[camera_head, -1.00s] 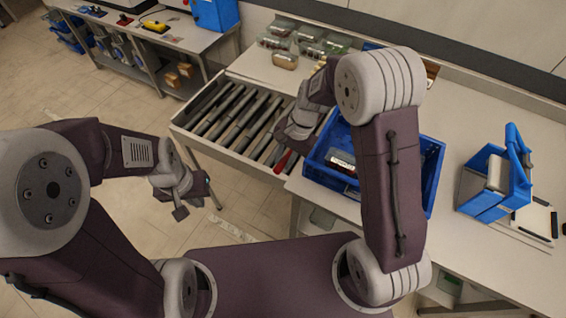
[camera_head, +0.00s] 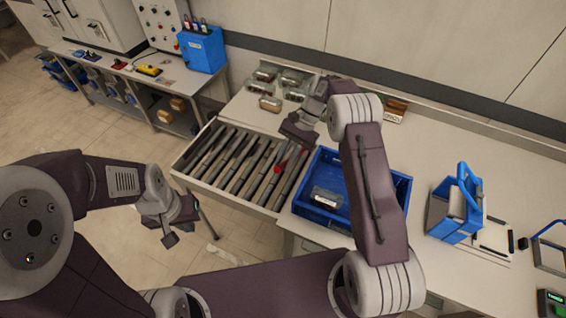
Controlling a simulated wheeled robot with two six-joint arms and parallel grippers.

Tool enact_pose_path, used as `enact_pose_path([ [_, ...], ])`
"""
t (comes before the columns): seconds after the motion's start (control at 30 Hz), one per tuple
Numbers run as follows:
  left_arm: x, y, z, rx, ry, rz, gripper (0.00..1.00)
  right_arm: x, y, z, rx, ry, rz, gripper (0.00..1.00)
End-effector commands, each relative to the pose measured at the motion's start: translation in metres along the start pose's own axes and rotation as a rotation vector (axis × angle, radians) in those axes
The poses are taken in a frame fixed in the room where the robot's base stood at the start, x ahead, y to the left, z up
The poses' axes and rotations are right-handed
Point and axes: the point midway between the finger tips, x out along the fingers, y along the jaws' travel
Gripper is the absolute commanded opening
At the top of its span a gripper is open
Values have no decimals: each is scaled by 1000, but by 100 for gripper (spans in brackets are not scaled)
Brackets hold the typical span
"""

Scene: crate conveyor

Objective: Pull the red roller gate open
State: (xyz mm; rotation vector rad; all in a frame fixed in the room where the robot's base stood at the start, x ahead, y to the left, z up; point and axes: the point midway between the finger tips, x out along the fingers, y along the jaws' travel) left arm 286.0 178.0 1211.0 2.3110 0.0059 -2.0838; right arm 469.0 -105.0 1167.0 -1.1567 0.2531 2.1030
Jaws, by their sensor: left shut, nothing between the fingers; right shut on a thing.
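The red roller gate shows as a short red piece (camera_head: 278,170) over the right-hand rollers, left of the blue crate (camera_head: 352,211). The rest of it is hidden by my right gripper or too small to tell. My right gripper (camera_head: 297,133) is above the far right end of the rollers, just beyond the red piece. It is shut on the gate, though its fingertips are mostly hidden. My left gripper (camera_head: 180,231) is shut and empty, well left and in front of the rollers, over the floor.
The grey roller conveyor (camera_head: 183,170) joins the worktop (camera_head: 420,150). Several clear packs (camera_head: 270,104) stand at the back. A blue carrier (camera_head: 445,220) stands on the right. A side bench with a blue box (camera_head: 203,50) is at far left.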

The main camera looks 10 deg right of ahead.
Motion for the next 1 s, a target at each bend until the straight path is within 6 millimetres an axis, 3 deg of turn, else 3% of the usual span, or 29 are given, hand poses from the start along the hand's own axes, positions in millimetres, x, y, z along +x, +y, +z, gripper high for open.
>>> enact_pose_path([
  [0.33, 0, 0, 0, 0, 0, 0, 0, 0, 0, 0, 2, -4, 1, 0],
  [0.37, 0, 0, 0, 0, 0, 0, 0, 0, 0, 0, 2, -4, 1, 25],
  [0.43, 0, 0, 0, 0, 0, 0, 0, 0, 0, 0, 2, -4, 1, 44],
  [0.77, 1, 0, 0, 0, 0, 0, 0, -2, 0, -1, 1, -1, 0, 44],
  [0.87, 10, 0, 1, 0, 0, 0, 0, -12, 0, -4, -2, 3, -3, 44],
  [1.0, 23, 0, 2, 0, 0, 0, 0, -43, 0, -5, -1, 4, -3, 44],
])
